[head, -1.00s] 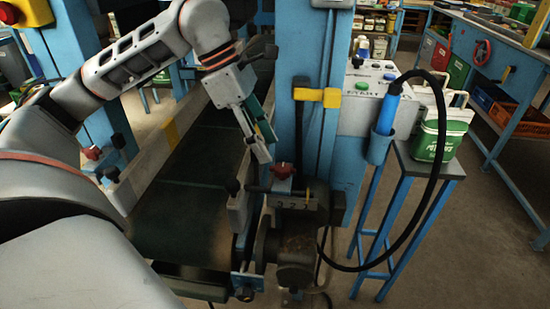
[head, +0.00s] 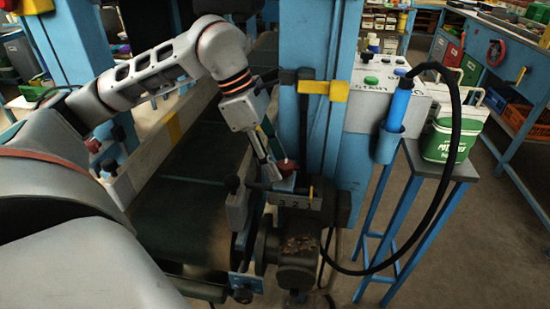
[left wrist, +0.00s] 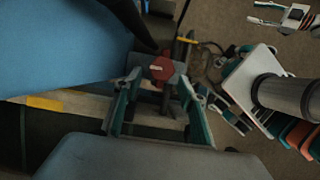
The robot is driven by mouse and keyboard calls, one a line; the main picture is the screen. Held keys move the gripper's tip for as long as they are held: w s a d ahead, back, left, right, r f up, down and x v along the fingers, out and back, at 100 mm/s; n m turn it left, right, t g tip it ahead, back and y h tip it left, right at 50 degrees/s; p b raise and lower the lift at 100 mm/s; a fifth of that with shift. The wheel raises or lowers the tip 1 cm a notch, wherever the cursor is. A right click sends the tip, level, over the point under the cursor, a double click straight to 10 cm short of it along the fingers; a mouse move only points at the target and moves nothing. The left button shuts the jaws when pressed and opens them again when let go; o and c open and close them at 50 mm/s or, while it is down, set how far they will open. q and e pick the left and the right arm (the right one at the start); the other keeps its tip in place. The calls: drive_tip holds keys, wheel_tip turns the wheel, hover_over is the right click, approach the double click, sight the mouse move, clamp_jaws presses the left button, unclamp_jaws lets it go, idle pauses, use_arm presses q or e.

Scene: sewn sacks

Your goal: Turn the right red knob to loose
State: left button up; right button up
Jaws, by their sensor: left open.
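The right red knob (head: 288,167) sits on the near end of the conveyor frame, beside the blue post. My left gripper (head: 270,160) reaches down to it from the upper left, fingers open. In the left wrist view the knob (left wrist: 162,68) shows a pale mark on its face. It appears between or just beyond the tips of the open fingers (left wrist: 160,80); I cannot tell whether they touch it. A plate with numbers (head: 295,201) is below the knob. Another red knob (head: 93,145) is on the conveyor's left side.
The blue post (head: 305,110) with a yellow clamp (head: 325,90) stands close behind the gripper. A black cable loops from a blue handle (head: 398,104) at right. A green and white can (head: 446,140) is on a stand. The dark belt (head: 185,205) is bare.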

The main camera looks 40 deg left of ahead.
use_arm(q)
drive_tip(key=shift+c, duration=0.3)
drive_tip(key=c, duration=1)
drive_tip(key=shift+c, duration=0.2)
